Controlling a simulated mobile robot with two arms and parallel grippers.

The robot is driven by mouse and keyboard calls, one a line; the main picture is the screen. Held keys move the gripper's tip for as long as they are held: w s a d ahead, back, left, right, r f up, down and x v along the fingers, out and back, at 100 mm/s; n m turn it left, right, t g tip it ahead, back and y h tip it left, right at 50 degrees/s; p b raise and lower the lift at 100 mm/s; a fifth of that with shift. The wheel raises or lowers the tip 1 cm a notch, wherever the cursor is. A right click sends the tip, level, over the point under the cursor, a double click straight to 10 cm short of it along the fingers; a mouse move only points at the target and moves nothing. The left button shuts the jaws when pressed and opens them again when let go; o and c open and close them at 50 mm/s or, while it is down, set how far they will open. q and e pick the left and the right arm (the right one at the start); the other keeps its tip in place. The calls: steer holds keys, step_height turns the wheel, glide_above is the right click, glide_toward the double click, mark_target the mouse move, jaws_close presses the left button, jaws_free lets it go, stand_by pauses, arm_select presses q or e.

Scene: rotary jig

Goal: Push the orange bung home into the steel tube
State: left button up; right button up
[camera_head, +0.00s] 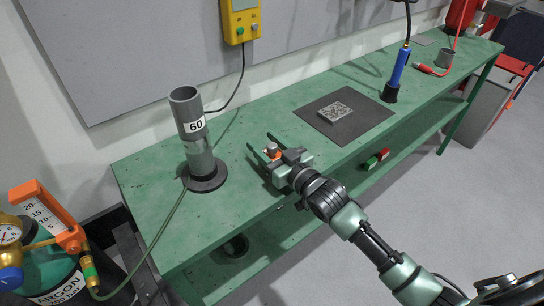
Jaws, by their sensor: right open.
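My right gripper (260,143) is open, its two fingers pointing to the back left above the near part of the green bench. A small orange piece (273,154), which looks like the bung, shows between the fingers, with a short grey cylindrical part (271,146) at its top. I cannot tell whether the fingers touch it, or whether that grey part is the steel tube. The gripper body hides its near side. A tall grey tube (185,108) labelled 60 stands upright on a round black base to the left, apart from the gripper. My left gripper is out of view.
The green bench (240,112) has free room behind the gripper. A green hose (164,226) crosses the left end.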

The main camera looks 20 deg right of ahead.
jaws_close()
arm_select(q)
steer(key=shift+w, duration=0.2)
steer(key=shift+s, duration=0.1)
